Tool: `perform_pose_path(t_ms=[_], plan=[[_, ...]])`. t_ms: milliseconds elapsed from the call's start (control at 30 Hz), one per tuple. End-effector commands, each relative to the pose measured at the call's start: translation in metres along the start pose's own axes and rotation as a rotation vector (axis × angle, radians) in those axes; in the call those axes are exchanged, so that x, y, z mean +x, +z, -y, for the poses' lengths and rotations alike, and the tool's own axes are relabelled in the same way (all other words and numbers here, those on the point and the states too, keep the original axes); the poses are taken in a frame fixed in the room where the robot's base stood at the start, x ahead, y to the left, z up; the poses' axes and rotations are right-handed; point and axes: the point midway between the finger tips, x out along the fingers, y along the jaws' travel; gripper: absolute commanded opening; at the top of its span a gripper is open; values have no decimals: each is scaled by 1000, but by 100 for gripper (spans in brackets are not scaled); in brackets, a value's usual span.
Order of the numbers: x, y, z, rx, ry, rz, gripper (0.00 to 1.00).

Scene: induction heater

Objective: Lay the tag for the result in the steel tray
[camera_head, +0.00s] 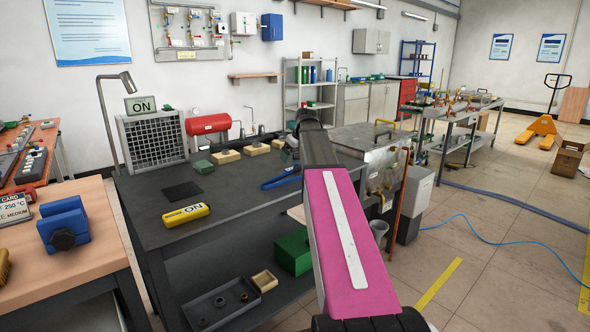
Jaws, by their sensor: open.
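A grey tray (248,310), possibly the steel tray, is on the lower shelf under the dark bench, with a few dark ring-like parts in it. A yellow cylinder marked "ON" (187,214) lies on the bench top. A grey plate marked "ON" (140,105) stands above the fan-like grille. I cannot tell whether any of these is the result tag. My pink arm link crosses the middle of the view; my gripper does not show and may be hidden behind it.
The dark bench (150,238) holds a black square pad (182,191), a blue tool (281,178) and several small blocks. A blue clamp-like device (64,226) sits on the wooden table (100,240). A green box (292,252) and small wooden box (264,281) are on the lower shelf. Floor at right is mostly open; a blue cable crosses it.

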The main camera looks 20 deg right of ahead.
Motion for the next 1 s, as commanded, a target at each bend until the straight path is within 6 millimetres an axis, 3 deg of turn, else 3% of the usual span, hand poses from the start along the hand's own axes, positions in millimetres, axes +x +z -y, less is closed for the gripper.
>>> perform_pose_path(t_ms=[400,667,800,1000], plan=[[47,-6,-4,0,0,0,100],[51,-5,-4,0,0,0,100],[51,-5,-4,0,0,0,58],[50,-5,-4,0,0,0,53]])
